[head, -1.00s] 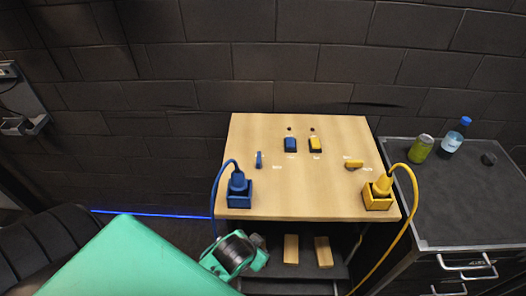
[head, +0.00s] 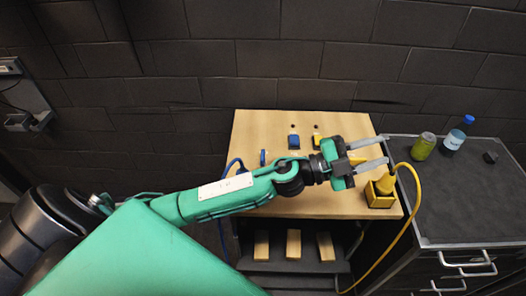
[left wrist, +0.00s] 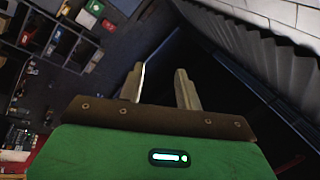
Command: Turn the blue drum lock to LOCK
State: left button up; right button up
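The small blue drum lock (head: 263,157) stands on the left part of the wooden table top (head: 265,125), just beyond my left forearm. Its label is hidden, so I cannot tell its setting. My left gripper (head: 386,150) is over the right side of the table, well to the right of the blue lock. Its two fingers are apart, with nothing between them. The left wrist view also shows the open fingers (left wrist: 160,85), and no blue lock. My right gripper is not in view.
Blue (head: 294,141) and yellow (head: 317,141) switches stand at the back. A yellow plug in its socket (head: 380,195) and yellow cable (head: 413,200) are at the right. My arm hides the blue socket. A can (head: 424,146) and bottle (head: 456,136) stand on the dark cabinet.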

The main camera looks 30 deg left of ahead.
pick_arm(q)
jog(key=s+d+f+m+g+h, duration=0.1)
jog(key=d+m+g+h, duration=0.1)
jog(key=m+g, duration=0.55)
jog(key=m+g+y, duration=0.2)
jog(key=g+y, duration=0.4)
jog(key=y, duration=1.3)
send_over(263, 154)
notch_tip(263, 154, down, 8)
jog(key=shift+n, duration=0.25)
notch_tip(263, 154, down, 12)
jog(key=p, duration=0.6)
jog(key=shift+s+f, duration=0.1)
jog(key=shift+f, duration=0.65)
